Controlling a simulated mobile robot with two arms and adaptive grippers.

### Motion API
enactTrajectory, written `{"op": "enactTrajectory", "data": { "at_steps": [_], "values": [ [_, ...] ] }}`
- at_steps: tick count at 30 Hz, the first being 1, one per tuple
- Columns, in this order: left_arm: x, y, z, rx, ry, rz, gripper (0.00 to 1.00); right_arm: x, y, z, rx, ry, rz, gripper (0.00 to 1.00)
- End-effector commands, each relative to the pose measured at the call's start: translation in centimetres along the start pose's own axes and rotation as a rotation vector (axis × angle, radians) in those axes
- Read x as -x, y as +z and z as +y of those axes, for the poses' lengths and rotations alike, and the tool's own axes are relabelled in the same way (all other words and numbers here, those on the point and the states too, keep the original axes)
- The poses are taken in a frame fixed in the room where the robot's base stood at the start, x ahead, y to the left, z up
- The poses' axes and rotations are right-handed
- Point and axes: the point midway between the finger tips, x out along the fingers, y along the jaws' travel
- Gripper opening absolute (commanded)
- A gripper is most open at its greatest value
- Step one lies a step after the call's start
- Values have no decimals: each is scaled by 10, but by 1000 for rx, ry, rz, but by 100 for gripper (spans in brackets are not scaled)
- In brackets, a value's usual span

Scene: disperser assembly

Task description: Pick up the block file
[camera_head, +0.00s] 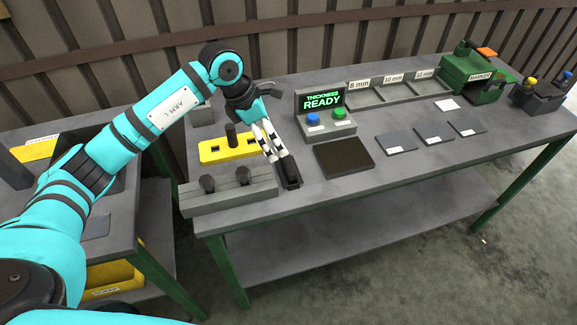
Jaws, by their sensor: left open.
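My left gripper (272,152) reaches down over the near left part of the workbench, with its black and white fingers pointing down and to the right. It is open. A narrow dark block (289,174), which looks like the block file, is at the fingertips. I cannot tell whether the fingers touch it or stand around it, and the fingers hide its far end. My right gripper is out of view.
A yellow holder (213,152) with a black post and a grey block (250,194) with two black knobs lie left of the gripper. A dark mat (344,158) and the thickness tester (341,126) are to the right. Grey plates (434,134) and a green marker machine (484,84) lie beyond.

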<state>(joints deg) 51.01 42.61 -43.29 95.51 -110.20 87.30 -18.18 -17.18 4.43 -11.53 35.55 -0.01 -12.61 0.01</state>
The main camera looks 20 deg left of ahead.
Motion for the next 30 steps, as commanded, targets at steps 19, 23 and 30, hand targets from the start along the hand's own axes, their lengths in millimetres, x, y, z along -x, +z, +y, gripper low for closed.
{"op": "enactTrajectory", "data": {
  "at_steps": [19,23,30],
  "values": [
    [-89,0,-2,2,-7,-1,100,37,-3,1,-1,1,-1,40],
    [-110,-2,-1,2,-7,-2,100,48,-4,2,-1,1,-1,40],
    [-129,-3,1,-1,-2,-4,100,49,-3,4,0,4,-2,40]
  ]
}}
